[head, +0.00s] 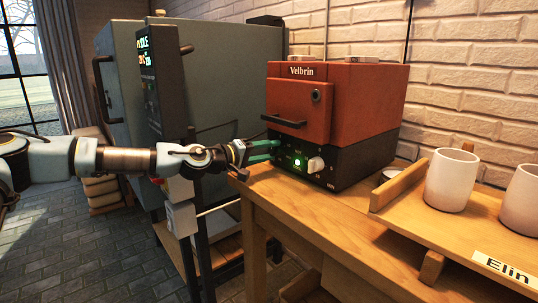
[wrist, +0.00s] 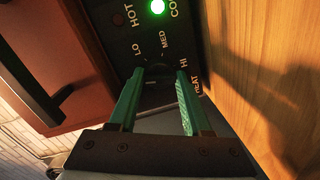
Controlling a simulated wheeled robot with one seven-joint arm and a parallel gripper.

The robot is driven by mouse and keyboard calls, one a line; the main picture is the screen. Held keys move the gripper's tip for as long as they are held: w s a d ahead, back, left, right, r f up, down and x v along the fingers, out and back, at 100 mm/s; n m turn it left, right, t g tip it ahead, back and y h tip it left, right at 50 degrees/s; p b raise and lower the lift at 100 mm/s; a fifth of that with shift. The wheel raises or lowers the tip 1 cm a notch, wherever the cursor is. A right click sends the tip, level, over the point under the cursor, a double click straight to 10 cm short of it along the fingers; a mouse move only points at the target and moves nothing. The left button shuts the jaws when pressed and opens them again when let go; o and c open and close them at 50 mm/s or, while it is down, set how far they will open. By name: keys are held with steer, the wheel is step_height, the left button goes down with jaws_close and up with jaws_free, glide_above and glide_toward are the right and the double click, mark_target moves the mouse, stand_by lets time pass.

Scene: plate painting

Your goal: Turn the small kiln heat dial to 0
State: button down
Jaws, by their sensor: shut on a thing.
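The small kiln (head: 298,107) is a red box marked "Velbrin" with a dark lower control panel, standing on the wooden bench. My gripper (head: 279,150) reaches its panel from the left. In the wrist view, the green fingers of my gripper (wrist: 160,74) are closed on both sides of the dark heat dial (wrist: 157,68). The labels LO, MED, HI and HEAT show around the dial. Its pointer is too dark to read, and a 0 mark is not visible. In the head view the fingers hide the dial.
A green light (head: 297,162) and a white knob (head: 316,164) sit right of my gripper on the panel. A large grey kiln (head: 225,75) stands behind my arm. A wooden tray (head: 398,187) with white cups (head: 452,180) is on the bench at right.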

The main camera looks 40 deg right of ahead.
steer(key=shift+s+n+g+b, duration=0.15)
steer(key=shift+n+g+b, duration=0.15)
steer(key=shift+n, duration=0.8)
steer(key=shift+r, duration=0.15)
steer(key=shift+c, duration=2.1)
jaws_free()
